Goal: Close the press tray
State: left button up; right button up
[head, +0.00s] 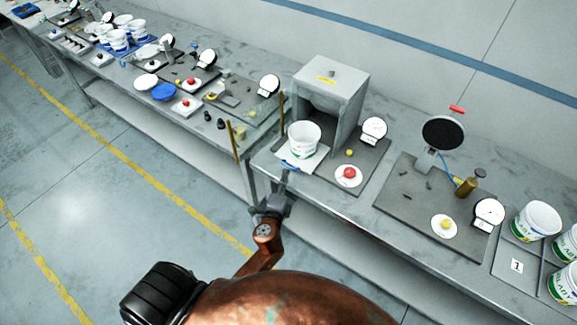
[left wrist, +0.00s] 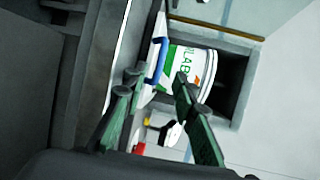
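The press (head: 335,80) is a grey box with an open front on the bench. Its pale tray (head: 312,160) sticks out of the front with a white tub (head: 304,138) on it. A blue handle (head: 289,165) is on the tray's front edge. My left gripper (head: 286,176) is just in front of this handle. In the left wrist view my left gripper (left wrist: 155,88) has its green fingers apart, with nothing between them. The blue handle (left wrist: 157,60) and the tub (left wrist: 190,70) lie beyond the fingertips. My right gripper is not in view.
A red button (head: 349,173) on a white disc and a dial gauge (head: 374,129) stand right of the press. Another station with a black round pad (head: 443,133) is further right, then several tubs. More stations fill the bench to the left.

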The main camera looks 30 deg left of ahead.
aim_at(289, 166)
pick_arm(q)
jog(key=x, duration=0.7)
jog(key=shift+w+f, duration=0.1)
jog(key=shift+w, duration=0.15)
jog(key=shift+c, duration=0.6)
grip_shut()
